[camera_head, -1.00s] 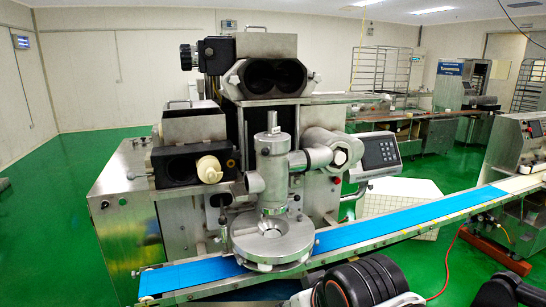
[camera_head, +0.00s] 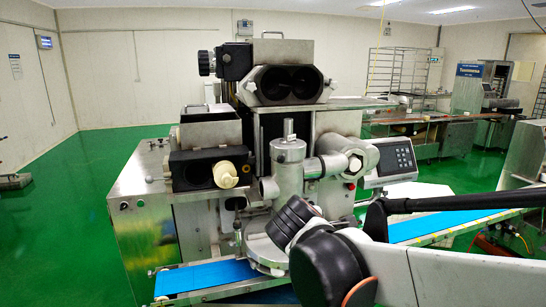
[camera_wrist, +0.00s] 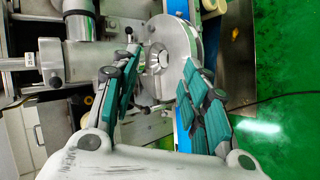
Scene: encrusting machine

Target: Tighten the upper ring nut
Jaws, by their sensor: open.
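The steel forming head (camera_head: 288,165) is an upright cylinder with side pipes on the machine's front. In the wrist view it lies sideways (camera_wrist: 85,62), with a round steel disc (camera_wrist: 185,38) at its lower end. A ring-shaped steel part (camera_wrist: 155,58) shows at the disc's centre. I cannot tell for sure which ring is the upper ring nut. My gripper (camera_wrist: 160,66) is open, its teal-padded fingers apart on either side of the ring area in that view. Nothing is between the pads that I can see held. In the head view my arm hides the fingers and part of the disc.
A blue conveyor belt (camera_head: 205,277) runs under the head, and also shows in the wrist view (camera_wrist: 184,137). A keypad panel (camera_head: 391,160) stands to the right. Small black-tipped levers (camera_wrist: 128,31) stick out near the ring. Green floor (camera_head: 60,210) is open at left.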

